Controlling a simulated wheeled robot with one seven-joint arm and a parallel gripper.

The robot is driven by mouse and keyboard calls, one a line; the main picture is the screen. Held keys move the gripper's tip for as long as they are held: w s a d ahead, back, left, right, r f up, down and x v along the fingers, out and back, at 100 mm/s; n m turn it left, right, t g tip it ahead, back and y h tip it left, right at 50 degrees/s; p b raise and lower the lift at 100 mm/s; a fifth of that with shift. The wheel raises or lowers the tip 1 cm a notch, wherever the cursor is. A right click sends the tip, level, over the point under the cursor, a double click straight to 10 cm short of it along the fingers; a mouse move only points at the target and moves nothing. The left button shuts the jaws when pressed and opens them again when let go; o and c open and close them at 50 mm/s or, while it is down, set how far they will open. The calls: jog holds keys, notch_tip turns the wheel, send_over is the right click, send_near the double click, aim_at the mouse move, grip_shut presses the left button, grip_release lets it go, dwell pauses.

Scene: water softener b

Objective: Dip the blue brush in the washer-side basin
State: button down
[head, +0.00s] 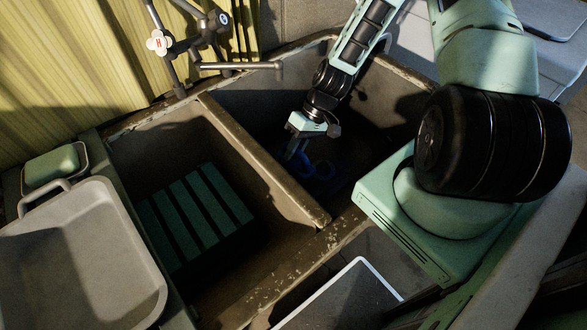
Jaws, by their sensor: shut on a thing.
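A double stone sink has a left basin and a right basin, split by a worn divider (265,160). The right basin (255,100) is on the side of the pale appliance. My gripper (294,152) reaches down into this right basin. It is shut on the blue brush (304,166), seen as a dark blue curved shape at the fingertips. The brush is low inside the basin, in shadow. Its bristles cannot be made out, and I cannot tell whether it touches water or the basin floor. More dark blue shows just right of it.
A dark green slatted rack (190,215) lies in the left basin. A tap (240,66) with a long spout reaches over the back rim. A grey tub (85,255) and a green soap bar (52,164) in a dish stand at left. A pale appliance (405,55) stands at upper right.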

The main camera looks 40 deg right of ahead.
notch_tip(320, 180, up, 24)
jog(key=p, duration=1.9)
jog(key=shift+r+p, duration=0.15)
jog(key=shift+p, duration=0.25)
dwell(0.7)
